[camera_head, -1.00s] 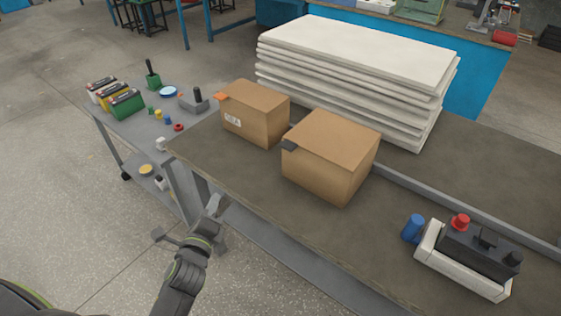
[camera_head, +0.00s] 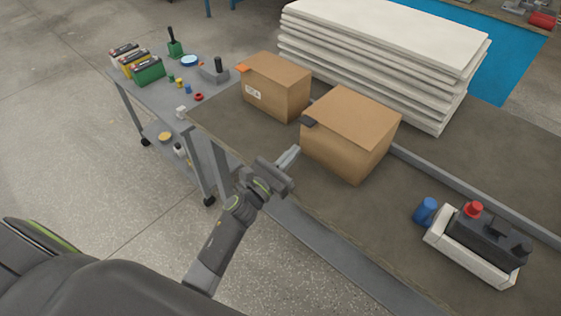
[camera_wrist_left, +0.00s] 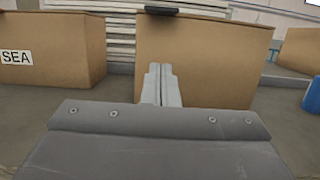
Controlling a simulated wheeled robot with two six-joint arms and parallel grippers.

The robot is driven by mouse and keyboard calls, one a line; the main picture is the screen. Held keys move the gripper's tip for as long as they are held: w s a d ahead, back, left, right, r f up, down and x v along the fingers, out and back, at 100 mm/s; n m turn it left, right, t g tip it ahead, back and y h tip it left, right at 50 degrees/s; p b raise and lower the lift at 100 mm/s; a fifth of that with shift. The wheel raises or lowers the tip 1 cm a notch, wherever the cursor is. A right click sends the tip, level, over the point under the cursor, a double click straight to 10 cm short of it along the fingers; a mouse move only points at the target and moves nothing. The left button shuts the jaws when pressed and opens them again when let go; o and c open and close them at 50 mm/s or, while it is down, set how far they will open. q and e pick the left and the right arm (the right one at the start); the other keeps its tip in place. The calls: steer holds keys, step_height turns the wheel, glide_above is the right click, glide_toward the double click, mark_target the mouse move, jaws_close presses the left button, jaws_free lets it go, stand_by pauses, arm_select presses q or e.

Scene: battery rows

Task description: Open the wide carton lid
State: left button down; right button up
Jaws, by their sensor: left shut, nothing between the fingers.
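The wider carton (camera_head: 350,130) is a plain brown box with a closed lid and a dark grey tab (camera_head: 308,121) at its near left top edge. In the left wrist view the carton (camera_wrist_left: 215,65) stands straight ahead, its dark tab (camera_wrist_left: 161,11) at the top. My left gripper (camera_head: 290,156) is shut and empty, low in front of the carton's near face and to its left. In the left wrist view its closed fingers (camera_wrist_left: 162,75) point at that face below the tab; I cannot tell whether they touch. My right gripper is not in view.
A smaller carton (camera_head: 275,87) with an orange tab and a label stands to the left. White stacked boards (camera_head: 385,45) lie behind. A blue cylinder (camera_head: 425,211) and a white tray (camera_head: 460,258) holding a dark device are at right. A side cart (camera_head: 150,105) carries batteries.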

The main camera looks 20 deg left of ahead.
arm_select(q)
steer(key=x, duration=0.3)
steer(key=shift+w+r+p, duration=0.2)
steer(key=shift+r+p, duration=0.2)
steer(key=shift+s+r+p, duration=0.15)
steer(key=shift+r+p, duration=1.35)
steer(key=shift+r, duration=0.15)
